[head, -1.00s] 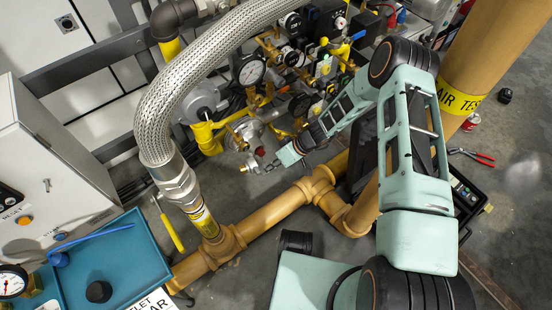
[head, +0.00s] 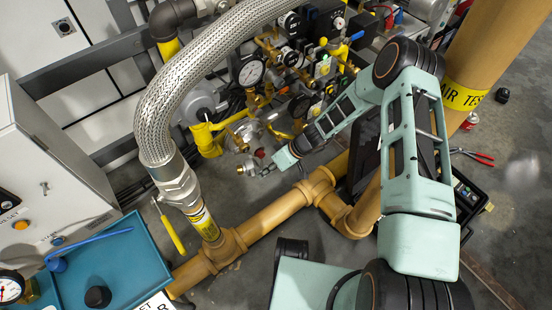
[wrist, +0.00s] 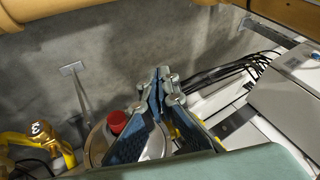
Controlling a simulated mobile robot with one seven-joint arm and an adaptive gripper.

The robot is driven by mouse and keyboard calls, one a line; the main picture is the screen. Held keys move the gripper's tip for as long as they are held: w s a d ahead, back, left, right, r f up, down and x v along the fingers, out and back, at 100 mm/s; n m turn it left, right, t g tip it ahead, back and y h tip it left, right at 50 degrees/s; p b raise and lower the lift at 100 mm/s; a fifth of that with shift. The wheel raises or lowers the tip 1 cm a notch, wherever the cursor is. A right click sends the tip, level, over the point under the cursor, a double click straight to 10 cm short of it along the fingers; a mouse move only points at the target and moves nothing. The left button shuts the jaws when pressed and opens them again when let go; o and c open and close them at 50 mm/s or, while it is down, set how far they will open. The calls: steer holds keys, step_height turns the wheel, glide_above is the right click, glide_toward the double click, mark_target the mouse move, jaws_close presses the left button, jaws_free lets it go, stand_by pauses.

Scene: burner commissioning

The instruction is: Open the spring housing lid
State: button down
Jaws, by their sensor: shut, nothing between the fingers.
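My gripper (head: 265,169) reaches down and left from the arm to the regulator assembly in the head view. In the wrist view the two blue fingers of my gripper (wrist: 163,80) are together and hold nothing. A round beige housing (wrist: 97,143) with a red cap (wrist: 117,121) stands just left of the fingers, and a shiny metal disc shows behind and between them. The fingers cover part of these; I cannot tell whether they touch. In the head view the metal regulator body (head: 240,143) sits beside the gripper, too small to make out its lid.
A braided hose (head: 180,100) arches left of the regulator. A yellow pipe (head: 265,217) runs along the floor below it. Gauges such as the white one (head: 250,72) crowd the space behind. A blue tray (head: 110,265) stands at lower left. Black cables (wrist: 235,75) lie right of the fingers.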

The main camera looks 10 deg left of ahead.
step_height(320, 180, up, 10)
stand_by(0.5)
